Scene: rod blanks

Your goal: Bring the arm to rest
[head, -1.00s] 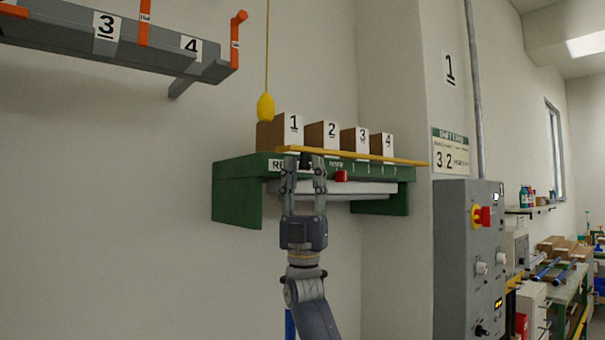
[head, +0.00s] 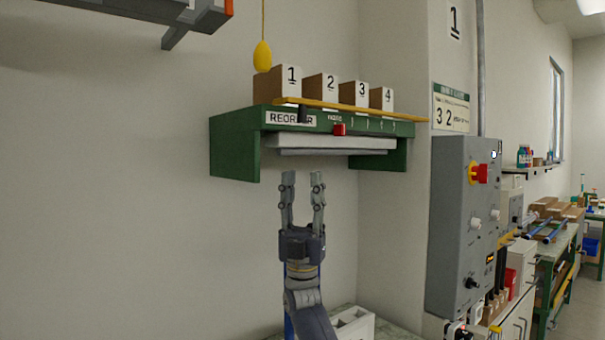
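My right gripper (head: 302,190) is upright below the green shelf (head: 234,150) in the head view. Its two fingers stand apart with nothing between them. It is clear of the shelf and of the things on it. My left gripper is not in view.
The shelf bears boxes numbered 1 to 4 (head: 331,90), a yellow bar (head: 390,113) along its front and a red piece (head: 339,129). A yellow pendant (head: 262,56) hangs on a cord beside box 1. A grey control cabinet (head: 455,230) stands at right. Bare wall lies at left.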

